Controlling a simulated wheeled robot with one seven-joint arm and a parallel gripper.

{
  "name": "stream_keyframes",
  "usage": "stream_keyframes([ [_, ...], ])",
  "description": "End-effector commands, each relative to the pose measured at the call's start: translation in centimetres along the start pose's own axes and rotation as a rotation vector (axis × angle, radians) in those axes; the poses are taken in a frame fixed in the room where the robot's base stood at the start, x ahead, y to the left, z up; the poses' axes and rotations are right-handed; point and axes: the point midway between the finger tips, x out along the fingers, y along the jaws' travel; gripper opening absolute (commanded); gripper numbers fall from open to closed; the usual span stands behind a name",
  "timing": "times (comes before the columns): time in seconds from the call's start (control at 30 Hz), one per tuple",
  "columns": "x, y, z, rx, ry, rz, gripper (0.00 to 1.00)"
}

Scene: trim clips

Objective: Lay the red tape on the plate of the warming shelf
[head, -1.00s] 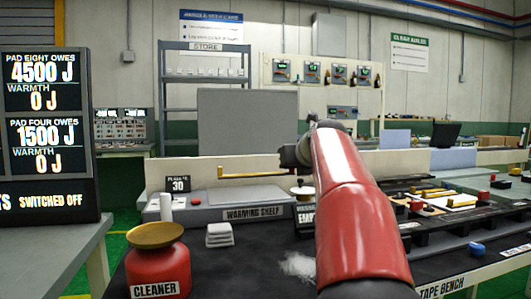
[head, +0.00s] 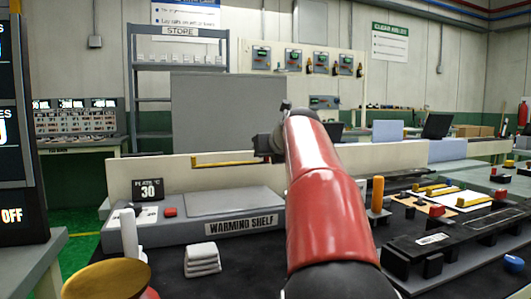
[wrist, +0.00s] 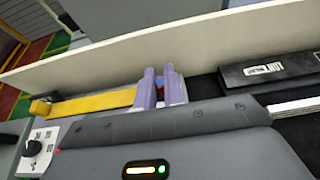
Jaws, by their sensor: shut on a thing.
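My gripper (wrist: 160,88) is shut on a long yellow strip (wrist: 95,103). The strip points left from the fingers and ends in a small upturned tip. A little red and blue shows between the fingers; I cannot tell whether it belongs to the strip. In the head view the gripper (head: 268,146) holds the yellow strip (head: 225,162) level, in front of the cream back board and above the rear of the warming shelf (head: 190,231). The shelf's raised grey plate (head: 235,200) looks bare, below the strip. My red arm hides what lies right of the shelf.
A red button (head: 170,212) and a sign reading 30 (head: 148,189) are at the shelf's left. At right, a bench holds several yellow strips (head: 473,202) and a black rack (head: 450,237).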

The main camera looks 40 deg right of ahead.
Motion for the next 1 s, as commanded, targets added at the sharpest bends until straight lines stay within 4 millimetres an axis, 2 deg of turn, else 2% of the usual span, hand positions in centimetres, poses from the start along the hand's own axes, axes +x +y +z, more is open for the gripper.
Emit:
stream_keyframes([
  [0.33,-0.4,0.0,0.2,0.001,-0.005,0.001,0.00],
  [1.0,2.1,0.0,-5.9,0.002,-0.004,0.001,0.00],
])
